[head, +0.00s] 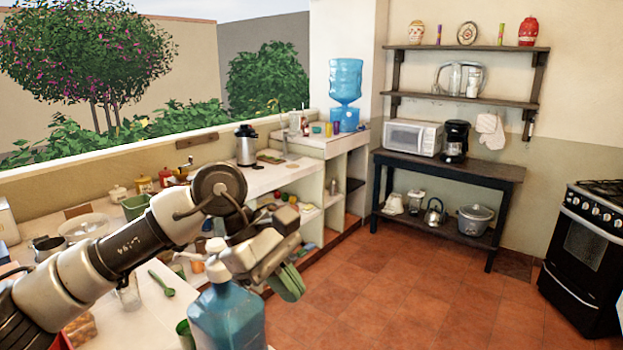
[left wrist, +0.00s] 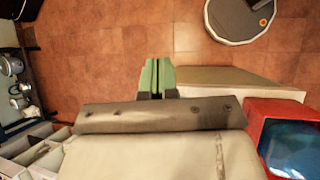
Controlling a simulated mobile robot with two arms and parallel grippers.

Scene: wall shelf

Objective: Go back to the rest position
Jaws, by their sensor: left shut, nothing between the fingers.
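My left arm reaches in from the lower left of the head view. Its gripper (head: 291,284), with green fingers, hangs just above and to the right of a blue jug (head: 228,318). In the left wrist view the two green fingers (left wrist: 158,76) are side by side and closed, with nothing between them. Tiled floor lies beyond the fingertips. My right gripper is in neither view.
A long counter (head: 262,180) with jars, bowls and a green spoon (head: 161,283) runs along the left under the window. A dark table (head: 450,165) with a microwave (head: 411,137) and a black stove (head: 586,250) stand farther off. The red tiled floor (head: 400,300) is clear.

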